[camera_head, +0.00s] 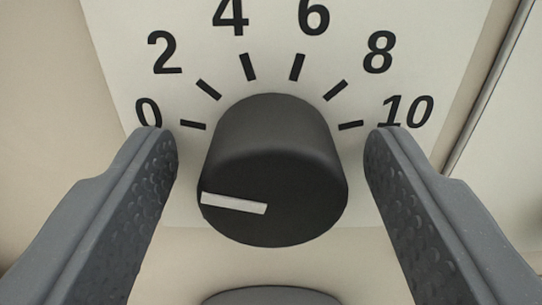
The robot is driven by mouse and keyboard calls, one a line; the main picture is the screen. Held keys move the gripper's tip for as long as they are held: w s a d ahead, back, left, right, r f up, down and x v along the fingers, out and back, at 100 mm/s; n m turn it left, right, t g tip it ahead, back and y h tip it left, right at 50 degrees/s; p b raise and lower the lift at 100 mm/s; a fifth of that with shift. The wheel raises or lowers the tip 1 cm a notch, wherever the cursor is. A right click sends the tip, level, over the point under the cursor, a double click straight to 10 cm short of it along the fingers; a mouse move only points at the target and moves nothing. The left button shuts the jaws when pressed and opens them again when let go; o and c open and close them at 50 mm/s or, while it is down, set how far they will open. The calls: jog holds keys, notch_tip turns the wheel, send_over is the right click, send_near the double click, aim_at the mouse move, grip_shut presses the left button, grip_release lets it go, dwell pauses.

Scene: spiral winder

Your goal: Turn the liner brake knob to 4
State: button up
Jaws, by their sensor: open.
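The liner brake knob (275,170) is a black round knob in the middle of the view, on a pale dial plate (200,25). Its white pointer line (234,204) points left, toward the 0 mark (193,125). The 4 mark (248,67) is up and to the right of the 0 mark, above the knob. My gripper (270,140) is open, with one grey finger on each side of the knob. A gap shows between each finger and the knob's side.
The dial also bears 2, 6, 8 and 10 with short black ticks. The panel around it is flat and beige. A panel seam (490,85) runs along the right side.

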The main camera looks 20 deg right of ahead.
jog(key=c, duration=1)
jog(key=shift+a, duration=0.2)
jog(key=shift+d, duration=0.2)
